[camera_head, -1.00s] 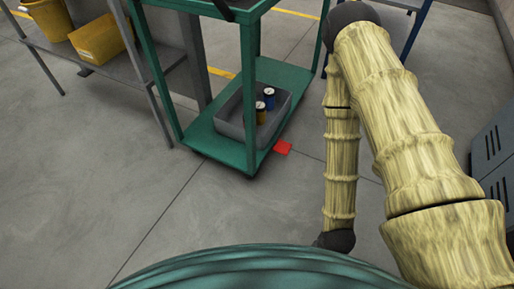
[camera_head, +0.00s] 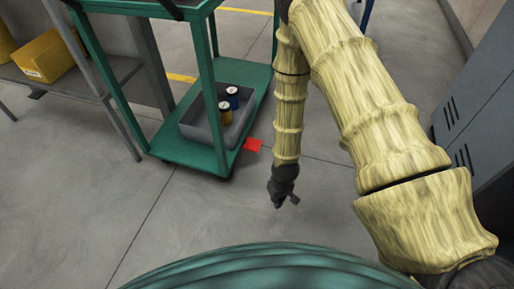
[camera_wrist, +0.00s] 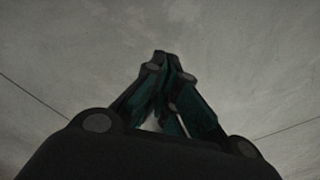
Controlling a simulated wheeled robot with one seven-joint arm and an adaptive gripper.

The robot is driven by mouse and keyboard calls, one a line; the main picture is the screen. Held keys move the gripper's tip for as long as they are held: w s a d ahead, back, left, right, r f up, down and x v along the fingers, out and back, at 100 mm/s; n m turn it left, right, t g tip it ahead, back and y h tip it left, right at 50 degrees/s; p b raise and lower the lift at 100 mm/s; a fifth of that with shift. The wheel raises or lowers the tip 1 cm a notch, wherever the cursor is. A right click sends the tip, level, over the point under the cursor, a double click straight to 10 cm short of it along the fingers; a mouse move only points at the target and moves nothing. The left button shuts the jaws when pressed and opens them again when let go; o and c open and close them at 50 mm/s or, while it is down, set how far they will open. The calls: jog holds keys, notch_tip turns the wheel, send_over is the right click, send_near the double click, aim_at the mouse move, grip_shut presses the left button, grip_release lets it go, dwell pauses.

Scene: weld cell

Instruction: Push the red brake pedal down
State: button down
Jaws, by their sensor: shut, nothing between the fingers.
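The red brake pedal (camera_head: 252,144) is a small flat red plate low at the near right corner of the green cart (camera_head: 187,149). It sticks out just above the floor. My gripper (camera_head: 281,204) hangs pointing down over the bare floor, to the right of the pedal and nearer to me, apart from it. In the wrist view my gripper (camera_wrist: 163,58) has its fingers together, with only grey floor beyond. The pedal is not in the wrist view.
A shelf with a yellow box (camera_head: 45,60) is at left. Grey lockers (camera_head: 475,100) stand at right. The floor before the cart is clear.

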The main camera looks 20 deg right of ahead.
jog(key=w+r+n+b, duration=0.1)
jog(key=w+r, duration=0.2)
jog(key=w, duration=1.1)
jog(key=n, duration=0.1)
send_near(258, 146)
jog(key=shift+a+f+t+b, duration=0.15)
jog(key=shift+t+b, duration=0.15)
jog(key=shift+b, duration=0.15)
jog(key=shift+s, duration=0.1)
jog(key=f+b, duration=0.7)
jog(key=shift+w+a, duration=0.1)
jog(key=shift+w, duration=0.25)
jog(key=shift+f, duration=1.1)
jog(key=shift+r, duration=0.1)
jog(key=shift+s+r, duration=0.1)
